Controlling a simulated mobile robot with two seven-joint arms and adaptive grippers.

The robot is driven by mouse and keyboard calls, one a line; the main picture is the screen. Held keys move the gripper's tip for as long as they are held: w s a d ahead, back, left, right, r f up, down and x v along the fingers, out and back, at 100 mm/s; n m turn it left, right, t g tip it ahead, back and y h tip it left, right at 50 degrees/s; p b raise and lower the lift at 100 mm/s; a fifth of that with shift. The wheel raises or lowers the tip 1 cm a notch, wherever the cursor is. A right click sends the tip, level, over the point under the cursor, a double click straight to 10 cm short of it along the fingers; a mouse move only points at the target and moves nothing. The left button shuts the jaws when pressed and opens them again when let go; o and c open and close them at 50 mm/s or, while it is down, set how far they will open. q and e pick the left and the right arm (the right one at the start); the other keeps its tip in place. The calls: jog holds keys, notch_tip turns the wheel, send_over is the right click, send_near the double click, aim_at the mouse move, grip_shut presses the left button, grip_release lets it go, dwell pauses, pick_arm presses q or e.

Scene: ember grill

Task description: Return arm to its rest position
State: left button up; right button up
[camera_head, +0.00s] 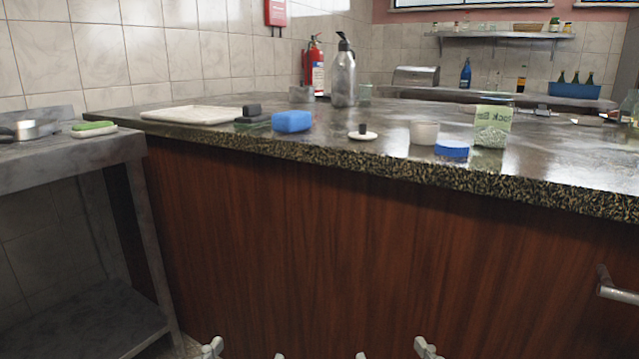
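My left gripper (245,352) shows only at the bottom edge of the head view, with its two fingertips apart and nothing between them. My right gripper (393,352) shows beside it at the same edge, also with its fingertips apart and empty. Both are low in front of the brown wooden counter front (330,260), below the stone countertop (470,175). The rest of both arms is out of the picture. Neither gripper touches anything that I can see.
On the countertop stand a blue sponge (291,122), white tray (195,114), white cup (424,133), blue lid (453,149), salt container (492,130) and steel flask (343,75). A metal side table (75,165) is at left; a handle (615,290) juts out at right.

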pick_arm(q)
jog(key=s+a+f+g+y+p, duration=0.2)
jog(key=s+a+f+g+p, duration=0.15)
jog(key=f, duration=0.45)
jog(key=s+a+f+g+y+p, duration=0.2)
jog(key=a+f+g, duration=0.25)
jog(key=f, duration=0.25)
pick_arm(e)
jog(key=s+d+f+g+h, duration=0.2)
jog(key=s+d+f+g, duration=0.15)
jog(key=f, duration=0.45)
jog(key=s+d+f+g+h, duration=0.2)
jog(key=d+f+g, duration=0.25)
jog(key=f, duration=0.25)
pick_arm(q)
jog(key=s+a+f+n+g+y+p, duration=0.1)
jog(key=s+a+f+g+p, duration=0.1)
jog(key=s+a+f+g, duration=0.3)
jog(key=s+a+f, duration=0.1)
jog(key=s+a, duration=0.1)
jog(key=s, duration=0.1)
jog(key=shift+s+f+n+y, duration=0.4)
pick_arm(e)
jog(key=s+d+f+m+g+h, duration=0.1)
jog(key=s+d+f+g, duration=0.4)
jog(key=s+d+f, duration=0.1)
jog(key=s+d, duration=0.1)
jog(key=s, duration=0.1)
jog(key=shift+s+f+m+h, duration=0.4)
